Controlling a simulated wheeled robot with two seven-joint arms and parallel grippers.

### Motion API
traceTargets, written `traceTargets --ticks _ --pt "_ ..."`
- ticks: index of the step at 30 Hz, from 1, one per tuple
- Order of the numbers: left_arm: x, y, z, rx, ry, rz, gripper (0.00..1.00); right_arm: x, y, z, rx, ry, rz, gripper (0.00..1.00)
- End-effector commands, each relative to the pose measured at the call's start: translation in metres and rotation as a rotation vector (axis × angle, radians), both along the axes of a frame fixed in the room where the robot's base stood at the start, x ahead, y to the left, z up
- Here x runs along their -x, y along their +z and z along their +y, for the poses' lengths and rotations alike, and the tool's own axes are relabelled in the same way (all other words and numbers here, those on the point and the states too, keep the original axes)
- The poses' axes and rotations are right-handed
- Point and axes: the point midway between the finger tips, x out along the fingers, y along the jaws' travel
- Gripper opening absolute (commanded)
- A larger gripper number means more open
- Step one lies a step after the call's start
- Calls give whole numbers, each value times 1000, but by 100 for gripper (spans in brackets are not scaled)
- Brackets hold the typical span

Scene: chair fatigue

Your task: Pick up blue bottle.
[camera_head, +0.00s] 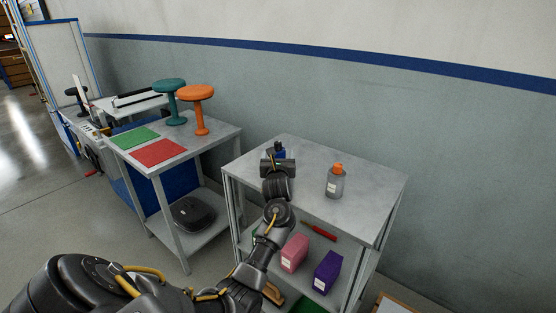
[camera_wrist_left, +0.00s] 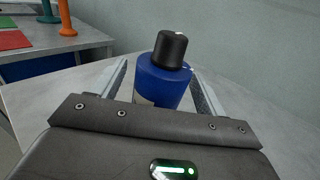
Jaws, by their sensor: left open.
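The blue bottle (camera_wrist_left: 162,82) with a black cap stands upright on the grey table, between the two fingers of my left gripper (camera_wrist_left: 160,88) in the left wrist view. The fingers are apart, one on each side of it; I cannot tell whether either touches it. In the head view only a small part of the blue bottle (camera_head: 280,153) shows beyond my left gripper (camera_head: 278,158), which hides the rest. My right gripper is in neither view.
A grey bottle with an orange cap (camera_head: 336,181) stands to the right on the same table (camera_head: 372,190). Pink (camera_head: 294,252) and purple (camera_head: 327,272) boxes sit on the shelf below. A second table at left holds green and red mats (camera_head: 160,152) and teal and orange stools (camera_head: 198,108).

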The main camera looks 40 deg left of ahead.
Motion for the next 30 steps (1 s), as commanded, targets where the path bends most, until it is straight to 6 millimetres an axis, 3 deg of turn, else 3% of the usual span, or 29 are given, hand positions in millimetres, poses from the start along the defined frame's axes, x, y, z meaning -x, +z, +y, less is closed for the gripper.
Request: traceTargets --ticks 2,15,23,30 --pt "0 0 0 0 0 0 70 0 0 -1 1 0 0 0" --pt "0 0 0 0 0 0 12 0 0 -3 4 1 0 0" --pt "0 4 0 -1 0 -4 11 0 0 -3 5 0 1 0" --pt "0 39 -1 0 1 -11 11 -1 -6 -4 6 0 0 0"
